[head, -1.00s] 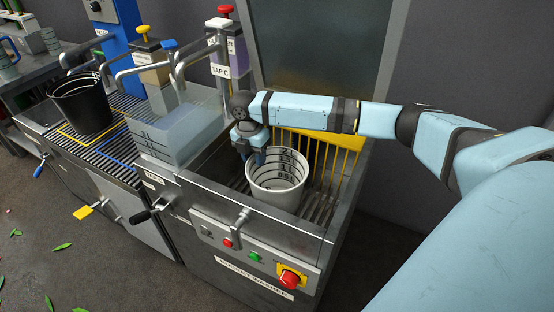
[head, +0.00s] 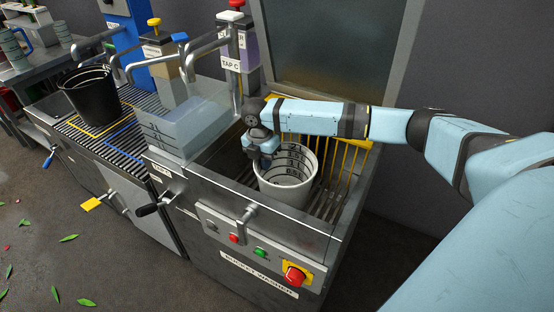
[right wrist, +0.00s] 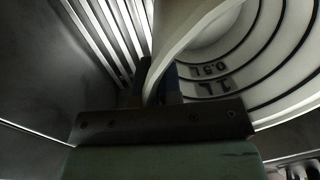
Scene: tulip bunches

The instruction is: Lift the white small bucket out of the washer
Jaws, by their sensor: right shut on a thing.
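The white small bucket (head: 285,183) stands upright in the washer (head: 215,180), on its slatted floor. Black measuring rings and litre marks show on its inner wall. My right gripper (head: 264,160) is at the left side of the bucket's rim. In the right wrist view the bucket's wall (right wrist: 185,40) passes between the fingers of my right gripper (right wrist: 160,85), which is shut on it. My left gripper is not in view.
A clear measuring tank (head: 185,125) and metal taps stand left of the bucket. A black bucket (head: 91,97) stands on the grate further left. A yellow rack (head: 345,155) is behind the bucket. The washer's front wall carries buttons and a red knob (head: 296,274).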

